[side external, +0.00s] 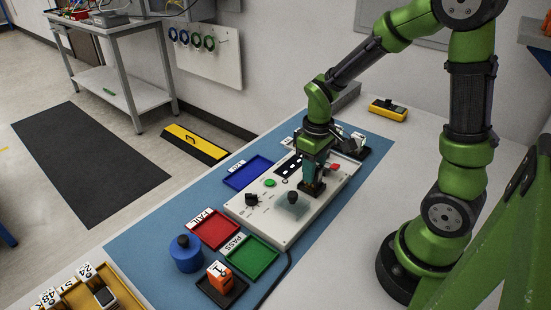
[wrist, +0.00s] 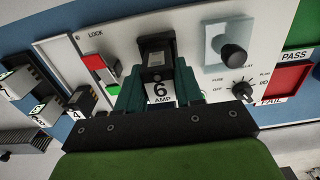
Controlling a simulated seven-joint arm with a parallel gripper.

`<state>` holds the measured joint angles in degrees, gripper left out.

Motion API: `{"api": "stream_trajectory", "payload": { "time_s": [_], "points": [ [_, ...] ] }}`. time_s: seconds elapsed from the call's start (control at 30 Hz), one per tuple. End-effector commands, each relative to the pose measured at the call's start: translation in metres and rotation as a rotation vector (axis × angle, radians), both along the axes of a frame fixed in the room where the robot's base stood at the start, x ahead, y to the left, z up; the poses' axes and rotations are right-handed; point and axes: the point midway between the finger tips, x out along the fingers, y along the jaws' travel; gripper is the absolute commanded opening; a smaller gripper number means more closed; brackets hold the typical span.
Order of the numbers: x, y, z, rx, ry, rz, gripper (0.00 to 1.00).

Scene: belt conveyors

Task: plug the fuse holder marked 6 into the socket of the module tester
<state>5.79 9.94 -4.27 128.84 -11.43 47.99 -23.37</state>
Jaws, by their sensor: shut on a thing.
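The fuse holder marked 6 AMP (wrist: 160,92) is between the teal fingers of my gripper (wrist: 157,78) in the wrist view, its white label facing the camera. My gripper (side external: 313,182) is shut on it, over the right part of the white module tester (side external: 262,222) in the side view. A black square part (wrist: 155,52) shows just beyond the label, by the tester's face. The fingers and the holder hide the socket, so I cannot tell whether the holder is seated. The tester also shows in the wrist view (wrist: 195,20).
Beside the holder are a red lock lever (wrist: 93,62), a black knob (wrist: 233,57) and a dial (wrist: 243,91). Other holders (wrist: 80,98) stand at the left. Blue (side external: 248,158), red FAIL (side external: 214,246) and green PASS (side external: 250,270) trays lie along the tester.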

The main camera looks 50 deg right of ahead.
Motion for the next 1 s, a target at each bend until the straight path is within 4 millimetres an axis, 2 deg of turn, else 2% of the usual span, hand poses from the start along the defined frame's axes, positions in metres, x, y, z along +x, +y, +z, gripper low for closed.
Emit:
{"api": "stream_trajectory", "payload": {
  "time_s": [1.0],
  "points": [
    [0.000, 0.000, -0.010, 0.000, 0.001, 0.000, 0.09]
  ]
}}
